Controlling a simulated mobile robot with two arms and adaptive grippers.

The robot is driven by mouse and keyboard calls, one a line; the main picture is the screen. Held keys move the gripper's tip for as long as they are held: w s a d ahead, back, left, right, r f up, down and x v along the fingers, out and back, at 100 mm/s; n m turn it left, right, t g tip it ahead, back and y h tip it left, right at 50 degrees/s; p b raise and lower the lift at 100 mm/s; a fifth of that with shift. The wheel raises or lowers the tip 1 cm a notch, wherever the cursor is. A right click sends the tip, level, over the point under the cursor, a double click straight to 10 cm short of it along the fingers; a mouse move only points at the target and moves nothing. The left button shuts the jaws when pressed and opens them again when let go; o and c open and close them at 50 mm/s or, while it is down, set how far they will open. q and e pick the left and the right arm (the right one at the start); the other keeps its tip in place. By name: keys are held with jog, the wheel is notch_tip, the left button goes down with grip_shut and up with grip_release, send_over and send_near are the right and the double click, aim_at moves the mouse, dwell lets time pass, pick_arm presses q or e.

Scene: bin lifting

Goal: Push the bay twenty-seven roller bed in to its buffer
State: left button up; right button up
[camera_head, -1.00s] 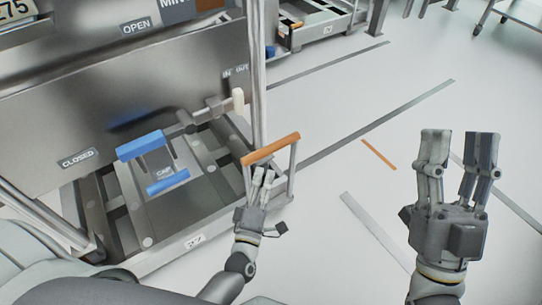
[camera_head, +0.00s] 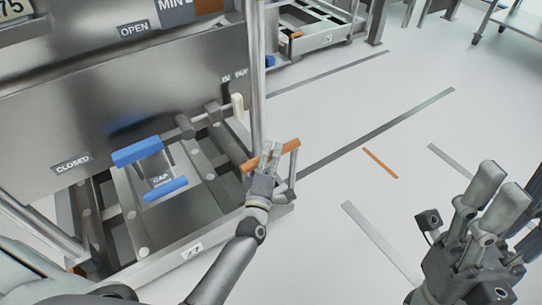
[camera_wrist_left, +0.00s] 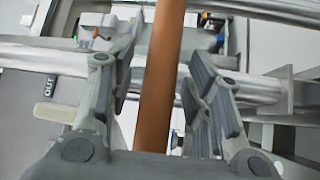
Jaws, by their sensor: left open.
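The roller bed (camera_head: 188,256), its front plate marked 27, sits low under the steel housing at left. Its orange handle bar (camera_head: 288,147) runs between two uprights at the front right corner. My left gripper (camera_head: 272,154) is at this bar and open. In the left wrist view the orange bar (camera_wrist_left: 161,75) runs between the two open fingers (camera_wrist_left: 160,85), with a gap visible on both sides. My right gripper (camera_head: 498,190) is open and empty over the floor at lower right, partly cut by the frame edge.
A blue-handled part (camera_head: 138,150) marked CAP sits over the rollers. The housing (camera_head: 110,90) carries OPEN and CLOSED labels. Another bed (camera_head: 318,38) stands behind at top. Grey floor strips (camera_head: 385,130) and a short orange strip (camera_head: 380,163) mark the clear floor at right.

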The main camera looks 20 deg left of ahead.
pick_arm(q)
grip_shut()
dwell(0.3)
jog(key=shift+a, duration=0.1)
